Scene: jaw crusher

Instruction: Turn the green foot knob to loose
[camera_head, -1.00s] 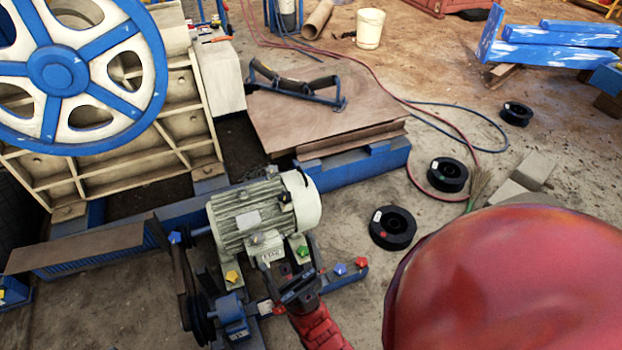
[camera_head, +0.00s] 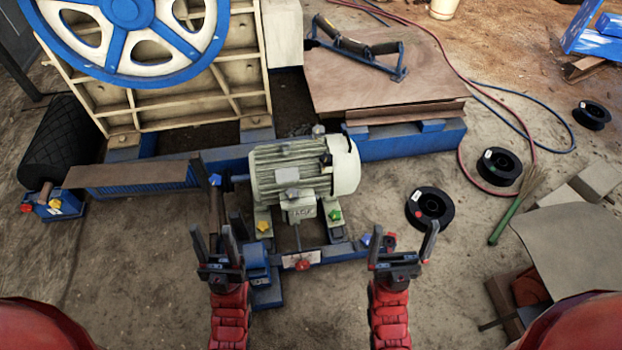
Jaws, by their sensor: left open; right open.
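The green foot knob (camera_head: 335,215) sits at the right foot of the grey-white motor (camera_head: 290,175), just below its right end. A yellow knob (camera_head: 263,225) is at the motor's left foot. My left gripper (camera_head: 212,238) is open and empty, with its fingers pointing up the picture, left of the yellow knob and in front of the blue frame. My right gripper (camera_head: 404,240) is open and empty, to the right of and lower in the picture than the green knob, apart from it. The knob's markings are too small to read.
Red knobs (camera_head: 302,265) and a blue knob (camera_head: 366,240) sit on the blue rail below the motor. A large blue-and-white flywheel (camera_head: 125,15) stands at upper left. Black spools (camera_head: 430,208) lie on the floor at right. The floor in front is largely clear.

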